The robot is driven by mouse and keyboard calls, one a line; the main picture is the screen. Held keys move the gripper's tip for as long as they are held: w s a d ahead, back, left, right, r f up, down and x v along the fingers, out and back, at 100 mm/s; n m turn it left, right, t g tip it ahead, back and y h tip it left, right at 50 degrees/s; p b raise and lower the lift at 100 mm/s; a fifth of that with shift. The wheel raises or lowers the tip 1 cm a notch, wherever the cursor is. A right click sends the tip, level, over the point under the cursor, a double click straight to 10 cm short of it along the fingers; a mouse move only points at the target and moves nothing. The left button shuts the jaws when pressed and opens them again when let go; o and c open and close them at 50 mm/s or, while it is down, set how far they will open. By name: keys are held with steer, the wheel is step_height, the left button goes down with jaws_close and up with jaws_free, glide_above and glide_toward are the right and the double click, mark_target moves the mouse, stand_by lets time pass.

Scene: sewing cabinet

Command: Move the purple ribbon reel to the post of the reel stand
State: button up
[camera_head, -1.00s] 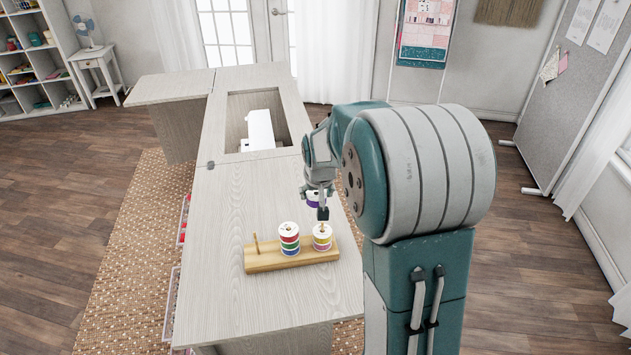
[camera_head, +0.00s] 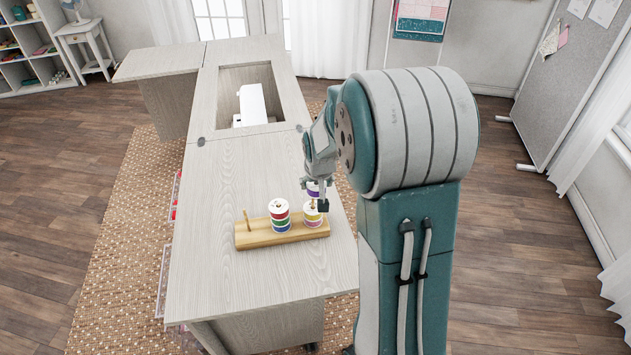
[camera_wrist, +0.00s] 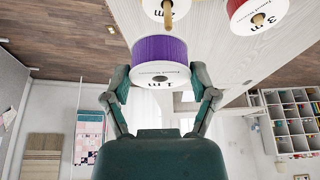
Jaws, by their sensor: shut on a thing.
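The purple ribbon reel (camera_wrist: 160,52) is between my gripper's two fingers in the wrist view, its white labelled face towards the camera. In the head view a strip of purple (camera_head: 314,190) shows at my gripper (camera_head: 319,197), just above the right end of the reel stand (camera_head: 260,240). My gripper is shut on the reel. The stand's left post (camera_head: 247,219) is bare. Its middle post carries a stack of red, blue and green reels (camera_head: 279,216). Its right post (camera_wrist: 168,14) rises from a yellow and pink stack (camera_head: 312,215). The purple reel looks apart from that post.
The stand is on the pale wooden cabinet top (camera_head: 225,285), clear at the front and left. A white sewing machine (camera_head: 252,104) sits in the recess farther back. My arm blocks the view right of the cabinet.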

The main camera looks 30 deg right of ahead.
mark_target(313, 200)
steer(key=shift+a, duration=0.6)
steer(key=shift+d+f, duration=0.45)
steer(key=shift+a+f, duration=0.3)
steer(key=shift+f, duration=0.1)
steer(key=shift+d, duration=0.1)
steer(key=shift+f, duration=1.4)
stand_by(0.4)
steer(key=o, duration=0.9)
steer(key=shift+c, duration=0.2)
